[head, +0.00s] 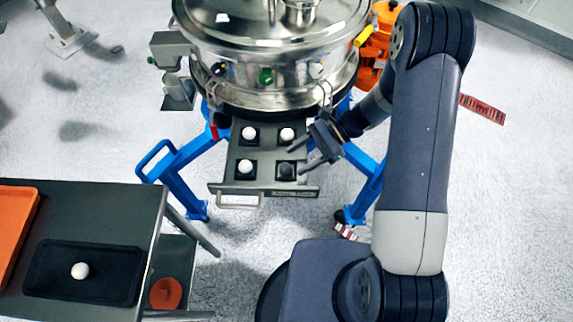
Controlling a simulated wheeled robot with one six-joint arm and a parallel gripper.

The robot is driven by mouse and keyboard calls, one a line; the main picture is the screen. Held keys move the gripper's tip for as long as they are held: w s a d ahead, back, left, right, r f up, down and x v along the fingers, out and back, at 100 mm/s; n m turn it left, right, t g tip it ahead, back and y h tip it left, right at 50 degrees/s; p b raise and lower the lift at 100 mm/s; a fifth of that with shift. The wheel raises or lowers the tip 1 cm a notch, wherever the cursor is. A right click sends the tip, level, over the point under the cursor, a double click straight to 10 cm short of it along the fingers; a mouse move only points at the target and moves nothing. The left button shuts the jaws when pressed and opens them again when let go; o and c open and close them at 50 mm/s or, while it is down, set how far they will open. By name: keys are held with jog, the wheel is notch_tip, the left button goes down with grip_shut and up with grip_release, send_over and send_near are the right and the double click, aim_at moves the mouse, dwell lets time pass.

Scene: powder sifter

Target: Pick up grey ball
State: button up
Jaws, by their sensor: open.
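White balls sit in the other holders: back left (249,133), back right (287,134) and front left (246,166). My gripper (297,161) comes in from the right, open and empty. Its fingers point left, close to the grey ball and the back right ball in the picture. Its height above the tray and any contact cannot be told from this one view.
The steel sifter (265,70) on blue legs stands just behind the tray. The tray has a front handle (238,201). At lower left, a dark table (100,222) holds an orange tray (12,225) and a black tray (50,252) with a white ball (80,270).

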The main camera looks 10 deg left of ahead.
aim_at(290, 164)
jog(key=x, duration=0.3)
jog(key=shift+a+f+p, duration=0.15)
jog(key=shift+a+p, duration=0.05)
jog(key=shift+p, duration=0.15)
jog(key=c, duration=1.1)
